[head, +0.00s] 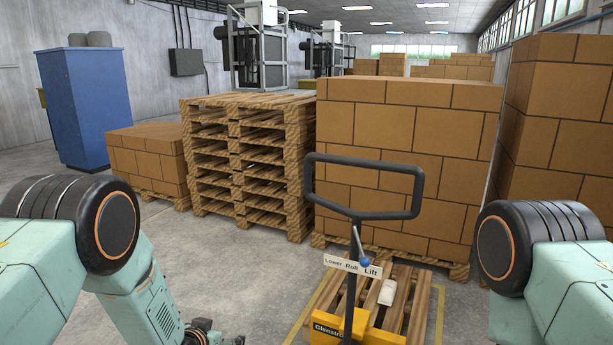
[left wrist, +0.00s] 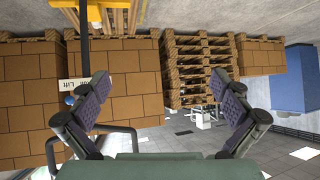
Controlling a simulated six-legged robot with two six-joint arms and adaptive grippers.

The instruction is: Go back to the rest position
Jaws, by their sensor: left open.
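My left gripper (left wrist: 165,90) is open and empty in the left wrist view, its two padded fingers spread wide apart. In the head view only a dark part of the left gripper (head: 212,335) shows at the bottom edge, over the floor and left of the pallet jack. My left arm bends down from the left side. My right arm enters at the right edge, and its gripper is out of view. The left wrist view shows the scene upside down.
A pallet jack with a dark handle (head: 364,214) and a wooden pallet (head: 408,302) stands front centre. Behind are stacked pallets (head: 246,150) and boxes (head: 405,150), with more boxes (head: 560,125) at right. A blue cabinet (head: 88,108) stands back left. Floor at front left is clear.

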